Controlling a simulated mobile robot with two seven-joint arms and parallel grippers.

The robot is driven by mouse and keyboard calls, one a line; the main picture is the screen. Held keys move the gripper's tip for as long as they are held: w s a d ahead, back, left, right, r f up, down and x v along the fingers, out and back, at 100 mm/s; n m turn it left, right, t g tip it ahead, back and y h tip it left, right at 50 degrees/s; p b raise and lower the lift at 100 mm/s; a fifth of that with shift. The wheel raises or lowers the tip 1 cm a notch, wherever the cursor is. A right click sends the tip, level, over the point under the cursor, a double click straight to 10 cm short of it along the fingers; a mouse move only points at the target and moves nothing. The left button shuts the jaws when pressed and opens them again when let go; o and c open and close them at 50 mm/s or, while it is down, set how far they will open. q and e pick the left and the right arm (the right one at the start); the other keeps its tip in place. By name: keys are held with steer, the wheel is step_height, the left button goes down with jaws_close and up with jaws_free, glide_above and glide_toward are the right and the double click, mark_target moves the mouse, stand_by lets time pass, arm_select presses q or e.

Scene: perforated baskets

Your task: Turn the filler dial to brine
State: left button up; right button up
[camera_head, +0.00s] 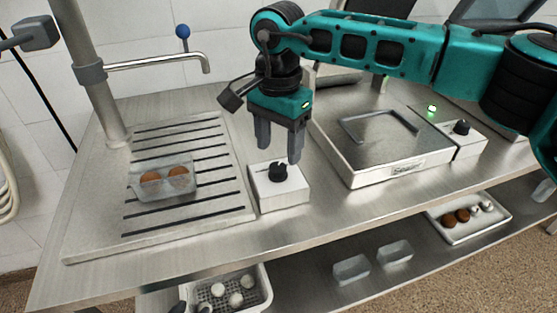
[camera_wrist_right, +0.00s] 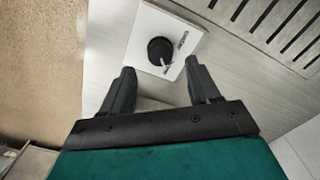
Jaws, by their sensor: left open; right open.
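The filler dial is a black round knob (camera_head: 278,172) on top of a small white box (camera_head: 282,196), beside the slotted drain board. My right gripper (camera_head: 280,152) points down just above the knob with its fingers apart and empty. In the right wrist view the knob (camera_wrist_right: 161,51) lies ahead of and between the two open fingertips (camera_wrist_right: 160,68), with no clear contact. A light pointer mark shows on the knob. A dark label (camera_wrist_right: 181,38) is printed on the box beside it, too small to read. My left gripper is not seen.
A clear tray with two brown eggs (camera_head: 163,178) sits on the drain board (camera_head: 225,205). A steel unit with a handle (camera_head: 340,150) stands right of the dial. A faucet (camera_head: 160,62) is behind. A basket (camera_head: 262,290) and clear containers (camera_head: 352,270) are on the lower shelf.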

mark_target(278, 165)
steer(key=shift+f, duration=2.35)
steer(key=c, duration=1)
